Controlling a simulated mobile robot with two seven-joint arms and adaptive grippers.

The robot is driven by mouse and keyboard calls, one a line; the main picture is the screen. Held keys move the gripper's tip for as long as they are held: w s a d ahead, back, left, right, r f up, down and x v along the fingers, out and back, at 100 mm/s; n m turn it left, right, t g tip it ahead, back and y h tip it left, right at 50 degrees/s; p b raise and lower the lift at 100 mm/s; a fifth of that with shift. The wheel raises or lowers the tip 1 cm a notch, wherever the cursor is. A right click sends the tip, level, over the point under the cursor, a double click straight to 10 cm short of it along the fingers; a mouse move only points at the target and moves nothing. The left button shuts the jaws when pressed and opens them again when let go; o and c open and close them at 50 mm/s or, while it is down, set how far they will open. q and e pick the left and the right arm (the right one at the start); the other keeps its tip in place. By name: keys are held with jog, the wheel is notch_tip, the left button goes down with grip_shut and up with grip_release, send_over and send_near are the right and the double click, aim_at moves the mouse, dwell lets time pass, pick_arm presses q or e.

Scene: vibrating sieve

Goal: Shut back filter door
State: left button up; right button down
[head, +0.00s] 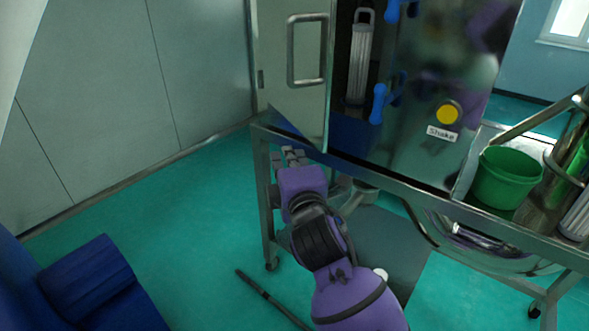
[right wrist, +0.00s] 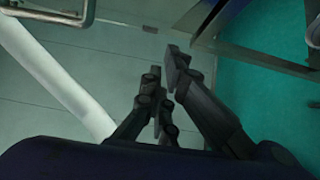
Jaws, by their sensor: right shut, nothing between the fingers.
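The filter door (head: 296,75) is a pale panel with a metal bar handle (head: 291,50), at the top middle of the head view. It stands open, swung out to the left of the cabinet (head: 430,80). A grey cylindrical filter (head: 360,60) shows upright in the opening. My right gripper (head: 288,156) is below the door, in front of the frame's upper rail, and looks apart from the door. It is shut and empty. In the right wrist view its dark fingers (right wrist: 168,88) show, with part of a metal handle (right wrist: 60,12) at the top left. My left gripper is not in view.
Blue clamps (head: 379,103) sit at the opening's right side. A yellow button (head: 448,113) has a "Shake" label below. A green bucket (head: 506,176) stands at right. A metal-legged frame (head: 263,190) carries the cabinet.

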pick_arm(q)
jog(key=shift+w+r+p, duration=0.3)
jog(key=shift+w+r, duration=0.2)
pick_arm(e)
jog(key=w+d, duration=0.2)
jog(key=d, duration=0.1)
jog(key=shift+w+d, duration=0.15)
jog(key=shift+w, duration=0.25)
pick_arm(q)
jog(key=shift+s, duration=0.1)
